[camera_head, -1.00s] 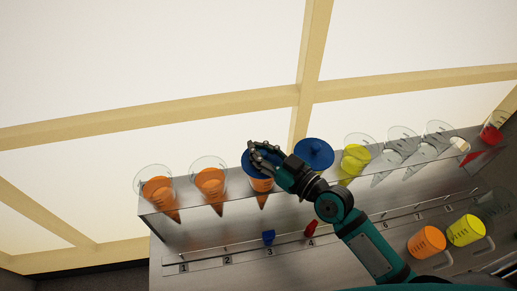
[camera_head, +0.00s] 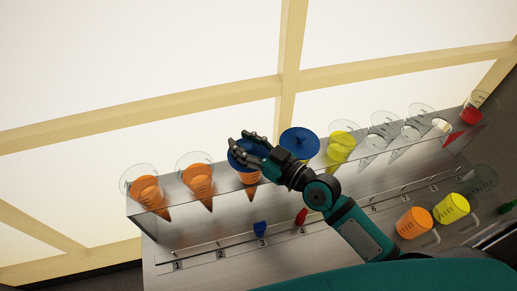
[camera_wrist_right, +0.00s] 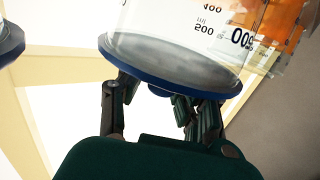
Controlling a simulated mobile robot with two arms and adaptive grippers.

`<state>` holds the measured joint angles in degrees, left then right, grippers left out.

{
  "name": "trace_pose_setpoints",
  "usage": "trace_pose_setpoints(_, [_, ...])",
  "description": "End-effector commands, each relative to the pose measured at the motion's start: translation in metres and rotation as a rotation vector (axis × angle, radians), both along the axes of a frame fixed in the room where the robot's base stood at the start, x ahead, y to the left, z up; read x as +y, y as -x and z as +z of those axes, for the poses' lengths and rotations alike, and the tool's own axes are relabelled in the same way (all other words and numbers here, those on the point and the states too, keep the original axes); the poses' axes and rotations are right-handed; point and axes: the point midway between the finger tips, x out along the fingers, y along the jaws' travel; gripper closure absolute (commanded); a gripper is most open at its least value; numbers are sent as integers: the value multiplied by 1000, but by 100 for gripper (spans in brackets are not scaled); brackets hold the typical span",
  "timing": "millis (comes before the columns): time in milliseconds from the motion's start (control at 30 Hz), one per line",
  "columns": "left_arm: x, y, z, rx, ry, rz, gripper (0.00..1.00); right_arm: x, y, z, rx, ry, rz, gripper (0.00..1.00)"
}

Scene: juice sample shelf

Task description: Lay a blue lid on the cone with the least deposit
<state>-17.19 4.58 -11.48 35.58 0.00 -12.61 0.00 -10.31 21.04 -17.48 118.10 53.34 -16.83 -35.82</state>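A row of clear cones stands in the metal rack (camera_head: 225,213). The third cone (camera_head: 249,178) from the left holds orange liquid and has a blue lid (camera_head: 236,157) over its mouth. My right gripper (camera_head: 243,149) is at that lid, its fingers spread. In the right wrist view the lid (camera_wrist_right: 165,79) lies against the cone's rim, and its knob sits between my open fingers (camera_wrist_right: 155,112), with gaps visible. A second blue lid (camera_head: 299,143) covers the cone to the right. Deposits inside the cones are too small to judge. My left gripper is out of view.
Two orange cones (camera_head: 198,182) stand to the left. A yellow cone (camera_head: 340,147), clear empty-looking cones (camera_head: 383,128) and a red one (camera_head: 471,115) stand to the right. Orange and yellow beakers (camera_head: 414,222) stand at lower right.

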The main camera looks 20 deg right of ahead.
Motion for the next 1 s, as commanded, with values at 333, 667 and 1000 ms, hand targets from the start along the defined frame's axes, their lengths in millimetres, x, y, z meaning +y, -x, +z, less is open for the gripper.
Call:
trace_pose_setpoints(333, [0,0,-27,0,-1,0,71,-40,58,-4,3,8,2,68])
trace_pose_setpoints(667, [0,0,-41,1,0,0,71,-66,94,3,3,3,2,68])
trace_pose_setpoints(1000, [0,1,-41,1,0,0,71,-68,97,5,0,0,1,68])
